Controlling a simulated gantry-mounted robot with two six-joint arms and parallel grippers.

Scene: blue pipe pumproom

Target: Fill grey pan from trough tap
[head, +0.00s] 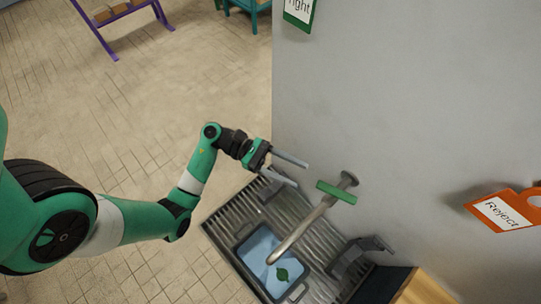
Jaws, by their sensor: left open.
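A pan with a grey rim (247,270) stands on the ribbed grey trough (222,224) below the tap. Its inside shows light blue, and a small dark green leaf-like thing (281,274) shows within it; I cannot tell whether the blue is water. The metal trough tap (308,220) comes out from the grey wall, its spout end over the pan. A green bar handle (336,192) lies across the tap near the wall. My left gripper (302,176) is open and empty, its fingers pointing toward the green handle, a little apart from it. My right gripper is not in view.
A dark grey bracket-like piece (360,256) stands on the trough's right side. A wooden surface (424,288) lies at the lower right. An orange "Reject" tag (504,212) hangs on the grey wall (410,110). The tiled floor at left is mostly clear.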

